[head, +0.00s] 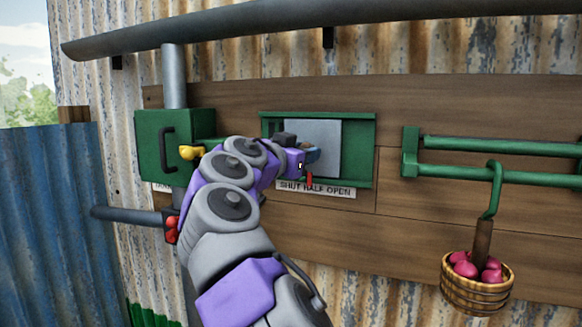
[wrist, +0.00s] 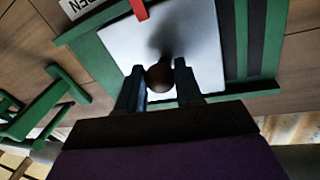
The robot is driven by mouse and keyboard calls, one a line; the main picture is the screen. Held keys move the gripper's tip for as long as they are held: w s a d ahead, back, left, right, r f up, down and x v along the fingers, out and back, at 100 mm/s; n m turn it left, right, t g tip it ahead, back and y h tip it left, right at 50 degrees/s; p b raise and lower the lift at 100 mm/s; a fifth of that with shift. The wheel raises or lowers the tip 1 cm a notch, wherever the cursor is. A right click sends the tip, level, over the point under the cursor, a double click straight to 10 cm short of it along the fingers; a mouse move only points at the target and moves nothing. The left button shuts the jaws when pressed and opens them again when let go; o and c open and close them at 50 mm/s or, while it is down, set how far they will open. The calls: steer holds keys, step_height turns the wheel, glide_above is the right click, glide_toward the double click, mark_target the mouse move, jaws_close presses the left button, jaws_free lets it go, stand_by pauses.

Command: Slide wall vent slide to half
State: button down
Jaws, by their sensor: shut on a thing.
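The wall vent slide is a pale grey plate (head: 328,140) in a green frame (head: 360,140) on the plank wall. It also shows in the wrist view (wrist: 118,45). Its dark round knob (wrist: 160,77) stands between the fingers of my gripper (wrist: 159,72), which is shut on it. In the head view my gripper (head: 312,154) covers the knob. A red pointer (head: 309,181) under the plate hangs near the left part of the word HALF on the SHUT HALF OPEN label (head: 316,189). Dark slots (wrist: 240,45) are bare on one side of the plate.
A green box (head: 150,145) with a black handle and a yellow knob (head: 191,152) is left of the vent. To the right, a basket of pink fruit (head: 477,283) hangs by a hook from a green rail (head: 440,172). A grey pipe (head: 250,27) runs above.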

steer(key=shift+s+d+r, duration=0.1)
steer(key=shift+s+d, duration=0.05)
steer(key=shift+a, duration=0.2)
steer(key=c, duration=1.1)
jaws_free()
steer(key=o, duration=0.3)
steer(key=shift+s+a, duration=0.2)
steer(key=shift+s, duration=0.05)
steer(key=shift+o, duration=0.2)
steer(key=shift+w+d, duration=0.15)
steer(key=shift+w, duration=0.15)
steer(key=b+v, duration=0.3)
steer(key=v, duration=1.4)
steer(key=shift+a, duration=0.3)
